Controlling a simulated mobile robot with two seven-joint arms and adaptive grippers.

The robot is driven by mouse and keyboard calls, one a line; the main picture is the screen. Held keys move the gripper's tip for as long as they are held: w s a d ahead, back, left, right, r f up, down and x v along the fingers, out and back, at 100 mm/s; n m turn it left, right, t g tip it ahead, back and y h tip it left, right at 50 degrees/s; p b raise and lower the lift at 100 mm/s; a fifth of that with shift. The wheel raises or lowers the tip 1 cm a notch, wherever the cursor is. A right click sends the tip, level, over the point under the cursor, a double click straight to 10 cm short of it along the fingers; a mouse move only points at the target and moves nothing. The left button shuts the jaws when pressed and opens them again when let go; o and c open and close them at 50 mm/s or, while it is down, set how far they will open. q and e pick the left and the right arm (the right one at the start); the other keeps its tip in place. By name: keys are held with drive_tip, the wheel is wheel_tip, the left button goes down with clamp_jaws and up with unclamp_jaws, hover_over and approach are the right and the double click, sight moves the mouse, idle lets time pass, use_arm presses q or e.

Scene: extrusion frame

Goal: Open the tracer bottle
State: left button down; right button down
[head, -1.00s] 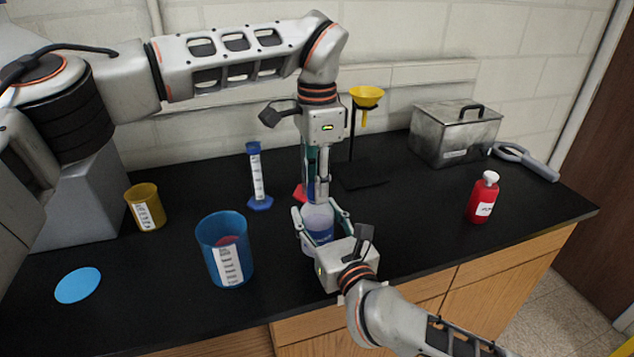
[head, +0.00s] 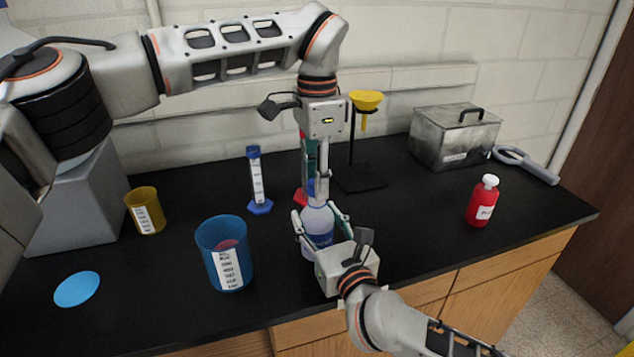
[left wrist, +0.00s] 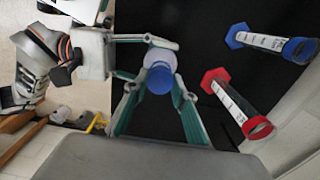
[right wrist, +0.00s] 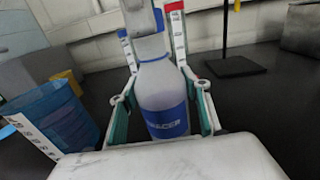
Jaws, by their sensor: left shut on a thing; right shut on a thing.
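The tracer bottle (head: 318,222) is translucent white with a blue label. It stands upright at the middle of the black bench, and also shows in the right wrist view (right wrist: 165,100). My right gripper (head: 321,217) is shut around its body from the front. My left gripper (head: 314,184) points down from above and is shut on the blue cap (left wrist: 159,80), directly over the bottle's neck. In the right wrist view the left gripper's fingers hide most of the cap. I cannot tell whether the cap still touches the neck.
A blue beaker (head: 208,235) and yellow beaker (head: 133,198) stand left. Blue (head: 256,180) and red (left wrist: 232,103) cylinders stand behind. A yellow funnel (head: 367,100) on a stand, metal box (head: 440,140) and red bottle (head: 480,205) are right. The front-right bench is clear.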

use_arm(q)
drive_tip(key=shift+r, duration=0.3)
use_arm(e)
drive_tip(key=shift+f, duration=0.1)
use_arm(q)
drive_tip(key=shift+r, duration=1.9)
use_arm(e)
drive_tip(key=c, duration=1)
unclamp_jaws()
drive_tip(key=shift+o, duration=0.2)
